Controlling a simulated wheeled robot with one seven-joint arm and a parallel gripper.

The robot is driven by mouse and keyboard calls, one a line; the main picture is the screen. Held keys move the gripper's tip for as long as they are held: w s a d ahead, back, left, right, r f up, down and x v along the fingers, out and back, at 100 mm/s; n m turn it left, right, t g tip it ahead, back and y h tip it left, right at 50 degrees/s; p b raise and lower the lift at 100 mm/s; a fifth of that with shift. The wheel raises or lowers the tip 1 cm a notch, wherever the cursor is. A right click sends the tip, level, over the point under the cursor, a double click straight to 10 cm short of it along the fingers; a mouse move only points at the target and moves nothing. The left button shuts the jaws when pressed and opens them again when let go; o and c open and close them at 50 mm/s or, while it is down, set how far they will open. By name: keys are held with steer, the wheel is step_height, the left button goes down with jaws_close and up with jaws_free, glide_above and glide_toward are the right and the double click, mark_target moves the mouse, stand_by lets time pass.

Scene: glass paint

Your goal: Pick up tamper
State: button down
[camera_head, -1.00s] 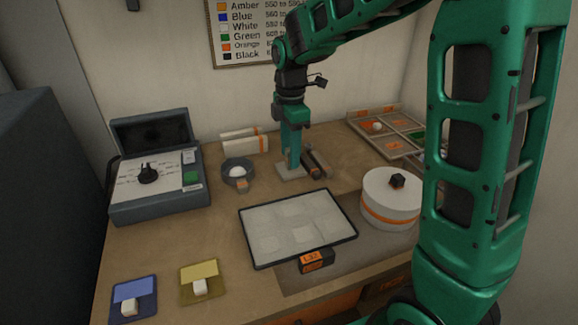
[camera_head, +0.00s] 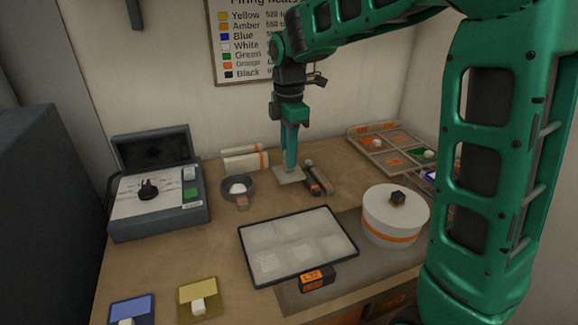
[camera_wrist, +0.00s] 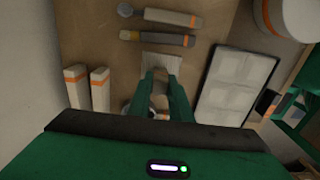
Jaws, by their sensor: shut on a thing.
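The tamper (camera_head: 289,175) appears as a pale, flat square plate below my fingers. It also shows in the wrist view (camera_wrist: 162,61), just beyond the fingertips. My gripper (camera_head: 290,163) is shut on it, with the two green fingers pointing down. The fingers hide its upper part. The plate looks a little above the table, left of two small tools (camera_head: 318,179).
A black-rimmed tray (camera_head: 350,249) lies in front, with a round white pot (camera_head: 393,215) to its right. A dark grey bowl (camera_head: 253,188) and white-and-orange rolls (camera_head: 243,160) lie left of my gripper. A grey control box (camera_head: 157,218) stands further left.

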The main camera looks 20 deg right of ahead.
steer(key=s+a+r, duration=0.4)
steer(key=a+r, duration=0.2)
steer(key=a, duration=0.4)
steer(key=shift+s+a+r, duration=0.15)
